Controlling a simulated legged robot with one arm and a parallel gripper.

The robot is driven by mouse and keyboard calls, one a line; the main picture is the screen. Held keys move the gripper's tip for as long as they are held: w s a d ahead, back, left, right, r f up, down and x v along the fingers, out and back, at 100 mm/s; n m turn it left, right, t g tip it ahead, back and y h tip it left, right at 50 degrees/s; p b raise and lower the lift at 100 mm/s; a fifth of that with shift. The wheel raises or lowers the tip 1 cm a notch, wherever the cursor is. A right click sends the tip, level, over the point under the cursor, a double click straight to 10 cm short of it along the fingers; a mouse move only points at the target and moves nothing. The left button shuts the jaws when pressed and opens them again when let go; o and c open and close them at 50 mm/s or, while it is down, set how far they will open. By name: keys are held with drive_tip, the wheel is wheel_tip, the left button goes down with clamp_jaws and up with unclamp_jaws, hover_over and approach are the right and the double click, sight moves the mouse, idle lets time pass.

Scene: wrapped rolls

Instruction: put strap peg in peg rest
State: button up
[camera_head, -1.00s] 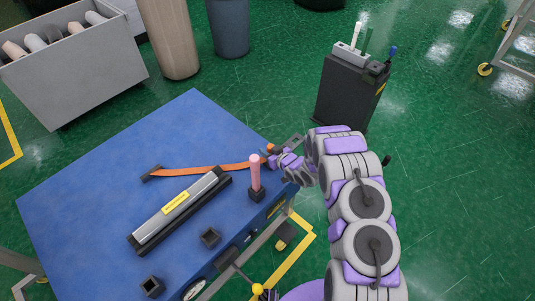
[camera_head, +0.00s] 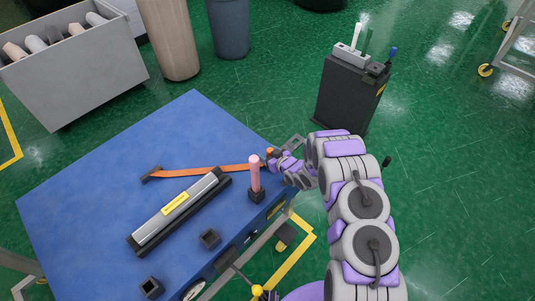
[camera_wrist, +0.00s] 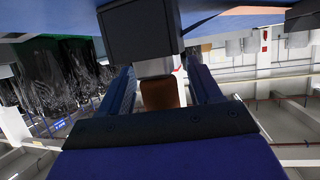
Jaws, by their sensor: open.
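A pink peg (camera_head: 254,170) stands upright in a black square socket (camera_head: 257,195) near the right edge of the blue table. An orange strap (camera_head: 205,171) lies behind it, running from a dark end piece (camera_head: 151,174) toward my gripper. My gripper (camera_head: 274,158) is open at the table's right edge, just right of the pink peg. In the wrist view, a dark block (camera_wrist: 143,30) lies across the fingertips, and a brown-orange piece (camera_wrist: 160,95) shows between the open fingers (camera_wrist: 160,68). I cannot tell whether they touch it. Which part is the peg rest is unclear.
A silver wrapped roll (camera_head: 178,207) lies in a black cradle. Two empty black sockets (camera_head: 210,239) sit near the table's front edge. A black cabinet (camera_head: 347,95) with white, green and blue upright sticks stands behind. A grey bin (camera_head: 80,75) holds rolls at back left.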

drive_tip(key=p+v, duration=0.1)
drive_tip(key=v, duration=1.1)
drive_tip(key=shift+p, duration=0.4)
drive_tip(key=shift+r, duration=0.1)
drive_tip(key=w+d+r+m+g+h, duration=0.1)
drive_tip(key=w+d+r+h, duration=0.2)
drive_tip(key=d+r+h, duration=0.5)
drive_tip(key=s+d+r+m+g+h, duration=0.2)
drive_tip(key=s+d+r+m+g, duration=0.1)
drive_tip(key=s+d+r, duration=0.65)
drive_tip(key=s+a+r+m+g, duration=0.1)
drive_tip(key=s+r, duration=0.4)
drive_tip(key=s, duration=0.7)
drive_tip(key=s+a+r+m+g, duration=0.1)
drive_tip(key=s+r+g, duration=0.3)
drive_tip(key=s, duration=0.8)
drive_tip(key=s+a+r+m+g, duration=0.2)
drive_tip(key=s+r, duration=0.6)
drive_tip(key=s, duration=0.4)
drive_tip(key=shift+s+a+r+g+y, duration=0.15)
drive_tip(key=shift+s+a+g+y, duration=0.15)
drive_tip(key=shift+s+g+y, duration=0.15)
